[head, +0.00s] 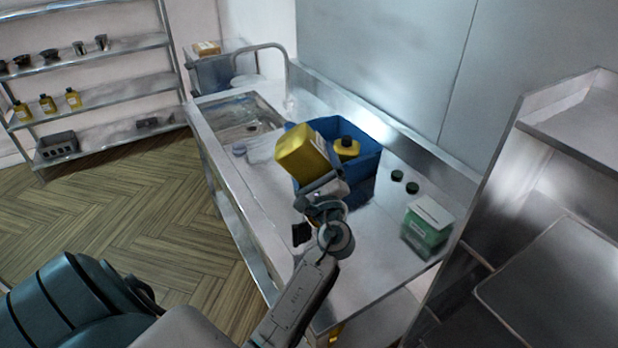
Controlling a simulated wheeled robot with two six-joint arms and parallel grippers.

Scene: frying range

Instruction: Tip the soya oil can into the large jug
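A yellow can (301,153) is tilted above the near left side of a blue crate (362,165). I cannot read its label, so I cannot tell if it is the soya oil can. My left gripper (322,184) is at the can's lower end and appears shut on it; its fingers are partly hidden. A second yellow can (347,150) with a dark cap stands in the crate. A pale, see-through item (263,148) lies on the counter left of the crate; I cannot tell if it is the large jug. My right gripper is not in view.
Two dark caps (404,181) and a green and white box (427,229) are on the steel counter (375,258) right of the crate. A sink (235,117) is at the far left. Shelves (85,47) stand behind; a steel unit (560,270) bounds the right.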

